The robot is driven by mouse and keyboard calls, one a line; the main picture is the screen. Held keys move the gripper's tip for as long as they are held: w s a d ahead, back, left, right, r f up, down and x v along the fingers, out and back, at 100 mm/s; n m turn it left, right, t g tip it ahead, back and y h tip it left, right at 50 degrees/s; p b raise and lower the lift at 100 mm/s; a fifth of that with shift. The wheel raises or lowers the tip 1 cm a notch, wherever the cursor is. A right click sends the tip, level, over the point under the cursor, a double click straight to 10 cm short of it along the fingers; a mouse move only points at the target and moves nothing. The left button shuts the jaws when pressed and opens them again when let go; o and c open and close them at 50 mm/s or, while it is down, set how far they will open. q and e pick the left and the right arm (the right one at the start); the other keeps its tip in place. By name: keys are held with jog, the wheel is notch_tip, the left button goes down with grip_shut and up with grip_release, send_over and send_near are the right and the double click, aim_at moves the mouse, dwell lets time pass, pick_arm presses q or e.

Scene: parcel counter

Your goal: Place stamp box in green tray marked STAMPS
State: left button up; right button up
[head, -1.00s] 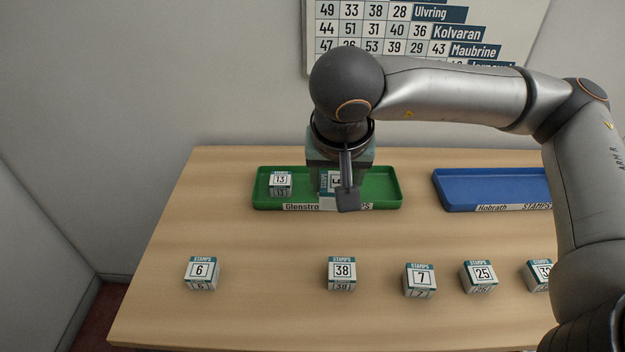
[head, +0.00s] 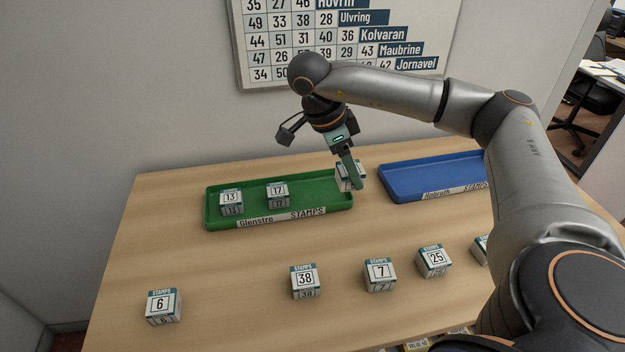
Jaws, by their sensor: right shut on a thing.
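The green tray (head: 265,222) stands at the back of the table, its front label reading Glenstro and STAMPS. Two white and teal stamp boxes, 13 (head: 231,199) and 17 (head: 277,193), stand upright in it. My right gripper (head: 350,172) is shut on another stamp box (head: 344,180), tilted, at the tray's right end. A finger covers part of this box and its number is unreadable. I cannot tell its exact height over the tray. My left gripper is not in view.
A blue tray (head: 400,194) labelled Hobrath STAMPS stands to the right, partly behind my right arm. Stamp boxes 6 (head: 162,306), 38 (head: 305,281), 7 (head: 380,274) and 25 (head: 433,260) stand along the front. Another (head: 480,246) is partly hidden. A number board (head: 340,40) hangs behind.

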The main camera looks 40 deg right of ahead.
jog(key=w+f, duration=0.2)
jog(key=w, duration=0.1)
jog(key=w+d+f+b, duration=0.1)
jog(key=w+f, duration=0.1)
jog(key=w, duration=0.1)
jog(key=w+f, duration=0.2)
jog(key=f, duration=0.1)
jog(key=shift+w+d, duration=0.25)
jog(key=shift+w, duration=0.15)
jog(key=shift+w+d+f, duration=0.1)
jog(key=shift+w+f, duration=0.3)
jog(key=shift+f, duration=0.1)
notch_tip(320, 180, down, 3)
jog(key=shift+f, duration=0.1)
jog(key=shift+f, duration=0.1)
jog(key=o, duration=1.4)
